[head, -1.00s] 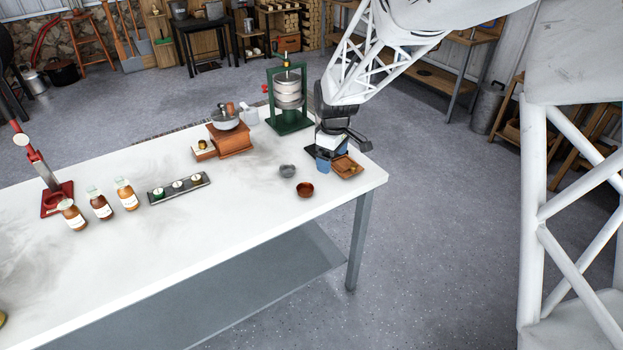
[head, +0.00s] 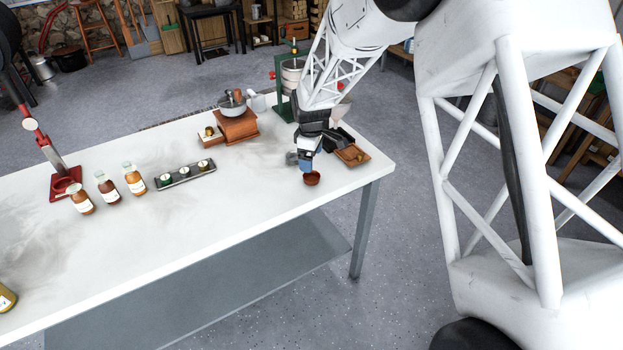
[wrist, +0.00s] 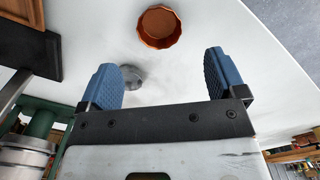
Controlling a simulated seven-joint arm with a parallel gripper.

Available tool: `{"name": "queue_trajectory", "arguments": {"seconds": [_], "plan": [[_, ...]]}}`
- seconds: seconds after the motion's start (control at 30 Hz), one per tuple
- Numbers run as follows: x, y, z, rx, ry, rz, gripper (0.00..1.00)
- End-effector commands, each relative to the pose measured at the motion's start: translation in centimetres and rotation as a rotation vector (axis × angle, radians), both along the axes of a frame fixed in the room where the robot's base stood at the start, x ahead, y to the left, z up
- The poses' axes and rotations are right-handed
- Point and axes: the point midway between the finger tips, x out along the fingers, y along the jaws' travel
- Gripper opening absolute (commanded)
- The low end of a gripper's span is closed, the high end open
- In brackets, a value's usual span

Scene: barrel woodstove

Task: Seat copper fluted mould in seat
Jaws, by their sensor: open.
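The copper fluted mould (head: 312,179) is a small reddish-brown open cup standing on the white table near its right front edge. In the wrist view the mould (wrist: 159,28) shows its scalloped rim, beyond the fingertips and roughly centred between them. My gripper (head: 305,165) is low over the table just behind the mould, pointing down. In the wrist view its blue fingers (wrist: 160,62) are apart with nothing held between them. A small grey mould (wrist: 132,76) lies beside the left finger, partly hidden by it. I cannot tell which thing is the seat.
A wooden tray (head: 361,158) lies right of my gripper. A wooden grinder (head: 237,126) and a green-framed press (head: 279,80) stand behind. A dark rack (head: 186,174) with small round pieces and several bottles (head: 134,180) are left. The table's front middle (head: 230,190) is clear.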

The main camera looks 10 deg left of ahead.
Motion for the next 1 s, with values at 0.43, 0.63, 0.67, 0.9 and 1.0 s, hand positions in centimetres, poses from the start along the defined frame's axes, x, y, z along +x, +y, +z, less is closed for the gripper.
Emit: {"name": "queue_trajectory", "arguments": {"seconds": [0.43,0.63,0.67,0.9,1.0], "plan": [[0.0,0.0,-2.4,0.0,0.0,-0.001,0.9],[0.0,0.0,-2.4,0.0,0.001,-0.001,0.9],[0.0,0.0,-2.5,0.0,0.001,-0.001,0.9],[0.0,-0.1,-4.1,-0.001,0.002,-0.001,0.9],[0.0,-0.2,-5.3,-0.001,0.002,-0.001,0.9]]}}
